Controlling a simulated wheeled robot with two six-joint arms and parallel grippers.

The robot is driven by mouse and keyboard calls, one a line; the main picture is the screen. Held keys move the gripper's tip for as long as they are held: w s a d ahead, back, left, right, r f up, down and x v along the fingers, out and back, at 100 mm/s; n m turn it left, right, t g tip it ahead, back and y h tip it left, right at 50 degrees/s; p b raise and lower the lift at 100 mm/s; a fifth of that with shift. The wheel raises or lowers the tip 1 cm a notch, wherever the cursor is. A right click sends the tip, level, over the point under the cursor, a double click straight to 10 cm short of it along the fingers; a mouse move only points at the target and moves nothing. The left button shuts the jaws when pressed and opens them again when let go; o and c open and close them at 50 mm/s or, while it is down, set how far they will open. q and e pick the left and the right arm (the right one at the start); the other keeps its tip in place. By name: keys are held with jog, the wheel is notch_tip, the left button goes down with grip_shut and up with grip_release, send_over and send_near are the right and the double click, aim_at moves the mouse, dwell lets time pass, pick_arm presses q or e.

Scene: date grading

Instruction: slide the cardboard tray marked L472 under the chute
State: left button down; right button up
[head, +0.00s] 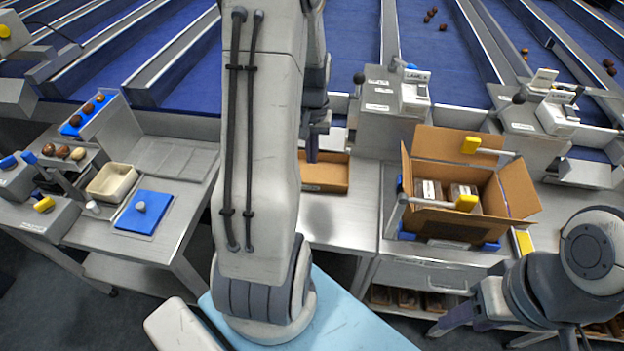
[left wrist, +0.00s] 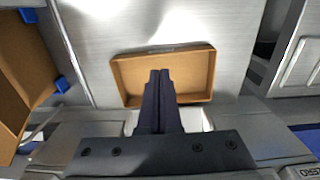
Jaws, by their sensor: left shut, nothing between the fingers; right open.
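A shallow open cardboard tray (head: 328,186) lies on the steel table behind my left arm, partly hidden by it; no marking on it is readable. In the left wrist view the empty tray (left wrist: 198,84) shows from above. My left gripper (head: 312,157) points down at the tray with its dark fingers shut and empty. In the left wrist view its fingertips (left wrist: 160,72) overlap the tray's near wall and inside; I cannot tell whether they touch. The chute cannot be made out clearly behind my arm. My right arm is at the lower right, its gripper out of frame.
A large open carton (head: 513,193) with dark packs stands right of the tray, between yellow-ended levers. A grey machine (head: 376,125) stands behind it. Left is another table with a beige bin (head: 112,183) and blue mat (head: 140,222). Bare steel (head: 345,222) lies in front of the tray.

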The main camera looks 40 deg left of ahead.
aim_at(313, 175)
pick_arm(q)
jog(key=s+d+b, duration=0.1)
jog(key=s+d, duration=0.2)
jog(key=s, duration=0.2)
notch_tip(313, 175, down, 10)
jog(key=shift+w+d+r, duration=0.1)
jog(key=shift+r, duration=0.05)
jog(key=shift+w+a+f+p, duration=0.15)
jog(key=shift+w+a+p, duration=0.15)
jog(key=shift+w+a, duration=0.25)
jog(key=shift+w+a+f+p, duration=0.15)
jog(key=shift+w+a+p, duration=0.15)
jog(key=shift+w, duration=0.4)
jog(key=shift+w+a+f, duration=0.1)
jog(key=shift+w+a, duration=0.2)
jog(key=shift+w, duration=0.15)
pick_arm(e)
jog(key=shift+f, duration=0.35)
pick_arm(q)
jog(key=shift+w+a, duration=0.6)
jog(key=shift+w, duration=0.25)
jog(key=shift+w+a, duration=0.55)
jog(key=shift+w, duration=0.25)
pick_arm(e)
jog(key=shift+r, duration=0.2)
